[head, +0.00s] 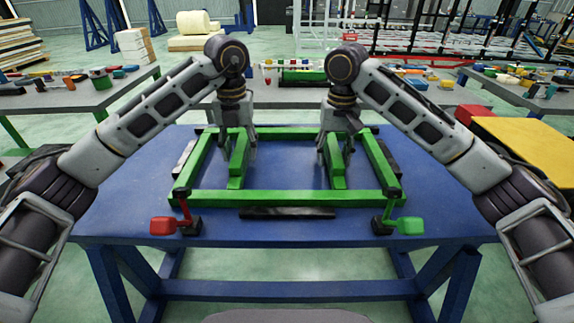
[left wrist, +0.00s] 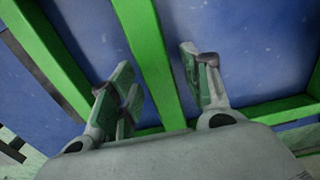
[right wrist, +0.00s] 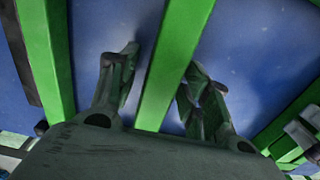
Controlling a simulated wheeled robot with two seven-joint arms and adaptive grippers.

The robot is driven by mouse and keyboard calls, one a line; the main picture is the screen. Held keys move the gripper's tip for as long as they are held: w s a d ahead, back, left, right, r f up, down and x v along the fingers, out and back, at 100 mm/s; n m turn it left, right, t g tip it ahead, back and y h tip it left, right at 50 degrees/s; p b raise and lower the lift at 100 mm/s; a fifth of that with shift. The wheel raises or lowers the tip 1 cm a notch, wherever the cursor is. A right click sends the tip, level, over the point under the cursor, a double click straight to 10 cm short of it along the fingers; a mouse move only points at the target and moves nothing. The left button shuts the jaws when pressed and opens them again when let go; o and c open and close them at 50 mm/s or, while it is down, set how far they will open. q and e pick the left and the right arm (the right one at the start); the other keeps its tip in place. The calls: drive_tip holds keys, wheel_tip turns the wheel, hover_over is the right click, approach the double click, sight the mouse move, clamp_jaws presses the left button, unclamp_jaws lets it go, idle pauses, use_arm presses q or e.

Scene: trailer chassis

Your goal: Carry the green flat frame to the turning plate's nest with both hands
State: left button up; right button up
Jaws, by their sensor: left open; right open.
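The green flat frame (head: 287,196), a rectangle with two inner bars, lies on the blue table (head: 120,200). My left gripper (head: 239,150) is open over the left inner bar. In the left wrist view, that bar (left wrist: 148,50) runs between its parted fingers (left wrist: 158,85). My right gripper (head: 337,150) is open at the right inner bar. In the right wrist view, that bar (right wrist: 178,50) runs between its fingers (right wrist: 160,85). I cannot make out contact with either bar. I cannot clearly identify the turning plate or its nest.
A red-handled clamp (head: 163,225) and a green-handled clamp (head: 409,225) stand at the frame's near corners. A black strip (head: 287,213) lies along its near side. Side tables with small parts (head: 80,95) stand behind left and right. A yellow panel (head: 530,142) is at right.

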use_arm(q)
wheel_tip(320, 180, up, 10)
drive_tip(key=shift+r, duration=0.25)
idle(0.8)
use_arm(e)
drive_tip(key=shift+r, duration=0.2)
idle(0.3)
wheel_tip(320, 180, up, 12)
drive_tip(key=shift+f, duration=0.2)
idle(1.0)
use_arm(q)
drive_tip(key=shift+s, duration=0.15)
use_arm(e)
drive_tip(key=shift+s, duration=0.2)
